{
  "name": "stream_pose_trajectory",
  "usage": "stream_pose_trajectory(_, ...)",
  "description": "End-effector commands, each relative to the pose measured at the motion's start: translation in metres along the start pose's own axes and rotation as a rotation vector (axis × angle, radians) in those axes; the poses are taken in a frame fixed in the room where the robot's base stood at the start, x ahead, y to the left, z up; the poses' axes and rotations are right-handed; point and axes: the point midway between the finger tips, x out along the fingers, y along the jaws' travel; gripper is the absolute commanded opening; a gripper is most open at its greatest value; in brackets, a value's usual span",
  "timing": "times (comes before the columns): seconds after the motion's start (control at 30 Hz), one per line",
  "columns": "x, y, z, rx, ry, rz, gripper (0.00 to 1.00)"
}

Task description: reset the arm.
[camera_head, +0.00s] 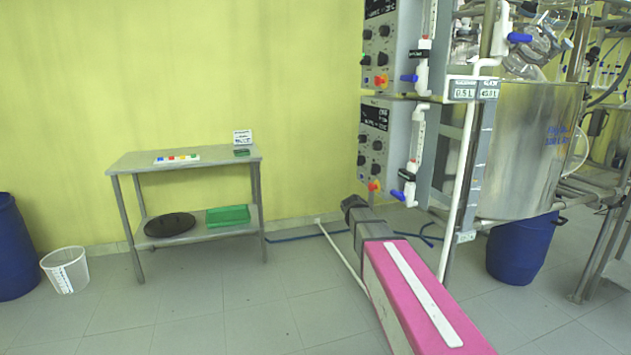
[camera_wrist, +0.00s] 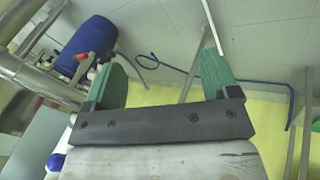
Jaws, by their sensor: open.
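My gripper (camera_wrist: 163,62) shows in the wrist view, with two green fingers standing well apart on a dark crossbar. It is open and nothing is between the fingers. Past the fingers the wrist view shows grey floor tiles, a blue barrel and a metal leg. I cannot make out the fingers in the head view.
A metal control unit (camera_head: 375,145) and a steel vessel (camera_head: 530,150) stand at the right. A blue barrel (camera_head: 520,250) is below the vessel. A two-level table (camera_head: 128,163) stands left by the yellow wall. A white bucket (camera_head: 66,270) stands left of it. Open floor lies in front.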

Motion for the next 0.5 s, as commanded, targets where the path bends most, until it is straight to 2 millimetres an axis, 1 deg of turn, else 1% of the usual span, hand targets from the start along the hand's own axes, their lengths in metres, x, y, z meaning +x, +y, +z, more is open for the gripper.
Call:
stream_pose_trajectory(0.03, 0.012, -0.003, 0.042, -0.014, -0.031, -0.046, 0.81)
stream_pose_trajectory(0.07, 0.019, -0.007, 0.06, -0.021, -0.047, -0.076, 0.81)
stream_pose_trajectory(0.1, 0.028, -0.011, 0.083, -0.029, -0.068, -0.117, 0.81)
stream_pose_trajectory(0.17, 0.038, -0.018, 0.118, -0.04, -0.097, -0.178, 0.81)
stream_pose_trajectory(0.2, 0.043, -0.022, 0.14, -0.046, -0.116, -0.218, 0.81)
stream_pose_trajectory(0.27, 0.049, -0.028, 0.171, -0.051, -0.14, -0.275, 0.81)
stream_pose_trajectory(0.3, 0.052, -0.032, 0.19, -0.053, -0.155, -0.31, 0.81)
stream_pose_trajectory(0.4, 0.055, -0.039, 0.227, -0.055, -0.182, -0.383, 0.81)
stream_pose_trajectory(0.5, 0.057, -0.044, 0.249, -0.054, -0.198, -0.432, 0.81)
